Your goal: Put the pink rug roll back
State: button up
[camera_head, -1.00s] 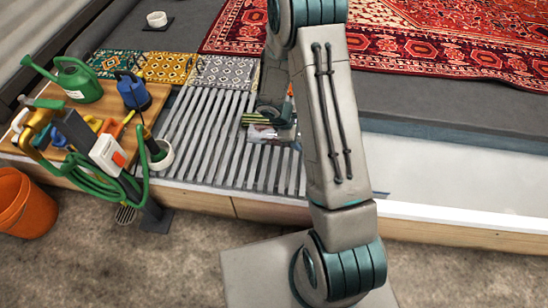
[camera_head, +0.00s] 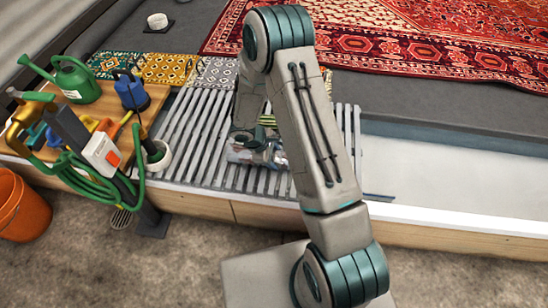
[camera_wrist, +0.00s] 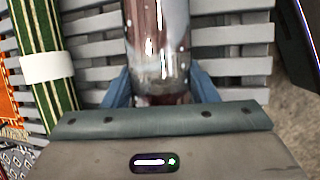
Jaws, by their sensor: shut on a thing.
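My gripper (camera_wrist: 160,88) is shut on a glossy, clear-wrapped roll (camera_wrist: 158,35) with dull pinkish-brown and grey showing through, which looks like the pink rug roll. Its blue fingers are on both sides of the near end, and its far end runs out of the top of the wrist view. In the head view the roll (camera_head: 243,153) shows only partly under my wrist, over the grey slatted rack. I cannot tell whether it touches the slats. A green striped roll with a white band (camera_wrist: 46,66) lies to its left in the wrist view.
The slatted rack (camera_head: 195,130) has bare slats left of my gripper. Small patterned rugs (camera_head: 165,68) lie behind it. An orange bucket (camera_head: 22,208) stands on the floor.

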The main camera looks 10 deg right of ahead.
jog(key=shift+f, duration=0.1)
jog(key=o, duration=1.6)
